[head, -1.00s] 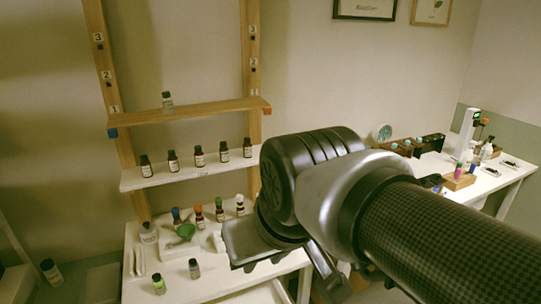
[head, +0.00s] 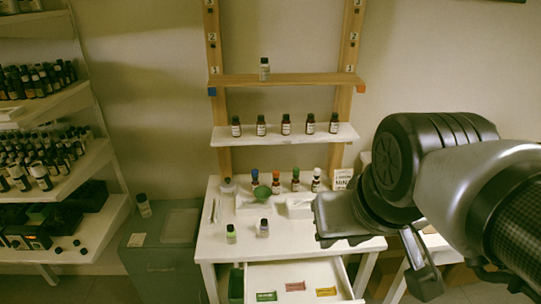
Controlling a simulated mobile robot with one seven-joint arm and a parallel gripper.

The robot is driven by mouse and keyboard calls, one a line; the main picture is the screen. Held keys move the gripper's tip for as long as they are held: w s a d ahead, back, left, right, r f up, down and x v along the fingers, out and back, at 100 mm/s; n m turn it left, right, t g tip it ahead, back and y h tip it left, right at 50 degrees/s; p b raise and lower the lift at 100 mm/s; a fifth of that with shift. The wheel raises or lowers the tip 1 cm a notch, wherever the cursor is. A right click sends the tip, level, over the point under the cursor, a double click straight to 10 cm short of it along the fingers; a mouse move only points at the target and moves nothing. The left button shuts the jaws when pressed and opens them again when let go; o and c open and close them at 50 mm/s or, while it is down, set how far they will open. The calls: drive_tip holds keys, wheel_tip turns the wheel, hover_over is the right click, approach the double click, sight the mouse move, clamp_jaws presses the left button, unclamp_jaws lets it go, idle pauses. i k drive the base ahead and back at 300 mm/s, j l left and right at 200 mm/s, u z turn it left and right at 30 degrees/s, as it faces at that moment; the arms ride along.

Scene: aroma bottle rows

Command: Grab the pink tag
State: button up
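The pink tag (head: 295,286) lies flat in an open white drawer (head: 278,270) under the small white table. A green tag (head: 266,296) lies to its left and a yellow tag (head: 326,292) to its right, both in the same drawer. My gripper (head: 385,248) is above and to the right of the drawer, apart from the tags. It is seen from behind, partly hidden by my own wrist, and its finger opening does not show clearly. I see nothing held in it.
A shelf (head: 222,139) with a row of dark bottles is behind. A grey-green cabinet (head: 150,258) and bottle racks stand at left.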

sight(294, 286)
drive_tip(key=k+j+u, duration=0.15)
drive_tip(key=j, duration=0.25)
drive_tip(key=k+j+u, duration=0.15)
drive_tip(key=j, duration=0.25)
drive_tip(key=k+j+u, duration=0.15)
drive_tip(key=j, duration=0.25)
drive_tip(key=i, duration=0.05)
